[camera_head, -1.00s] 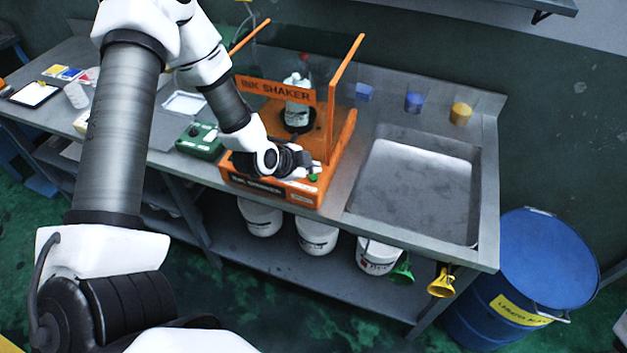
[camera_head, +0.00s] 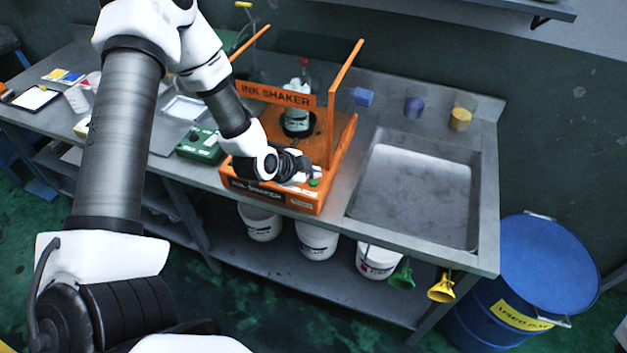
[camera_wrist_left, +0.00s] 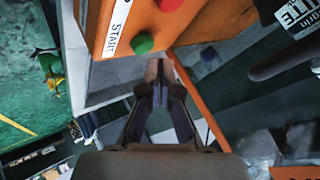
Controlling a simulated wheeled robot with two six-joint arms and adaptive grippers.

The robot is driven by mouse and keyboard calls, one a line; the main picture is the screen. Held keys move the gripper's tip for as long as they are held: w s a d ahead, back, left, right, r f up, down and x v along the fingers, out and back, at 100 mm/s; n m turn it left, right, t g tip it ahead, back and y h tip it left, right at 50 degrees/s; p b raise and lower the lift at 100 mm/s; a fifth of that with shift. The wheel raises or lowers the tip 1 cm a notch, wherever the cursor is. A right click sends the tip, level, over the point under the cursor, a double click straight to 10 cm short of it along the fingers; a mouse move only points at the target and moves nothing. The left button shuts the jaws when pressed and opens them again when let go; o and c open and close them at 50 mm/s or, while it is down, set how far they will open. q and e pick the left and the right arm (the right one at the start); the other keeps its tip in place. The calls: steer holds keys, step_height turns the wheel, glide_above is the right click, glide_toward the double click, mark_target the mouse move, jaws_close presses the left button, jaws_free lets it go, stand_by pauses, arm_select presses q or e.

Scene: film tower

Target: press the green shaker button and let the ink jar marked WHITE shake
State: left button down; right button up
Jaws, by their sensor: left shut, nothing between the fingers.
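The orange ink shaker (camera_head: 250,171) stands on the bench with its sign across the top front. Its green button (camera_head: 313,183) is on the front ledge, and shows in the wrist view (camera_wrist_left: 142,43) next to a START label. My left gripper (camera_head: 311,173) is shut and empty, close to the button. In the wrist view its fingertips (camera_wrist_left: 158,70) are just below and right of the button; contact cannot be told. A white-labelled jar (camera_head: 297,119) stands upright inside the shaker. In the wrist view the jar label (camera_wrist_left: 297,12) is cut off, showing "ITE".
A red button (camera_wrist_left: 170,4) sits near the green one. A green box (camera_head: 198,145) is left of the shaker, a metal sink (camera_head: 415,190) right. Buckets (camera_head: 316,240) are underneath, and a blue drum (camera_head: 545,265) is at right.

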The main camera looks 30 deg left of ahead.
arm_select(q)
steer(key=shift+f, duration=0.15)
steer(key=shift+f, duration=0.3)
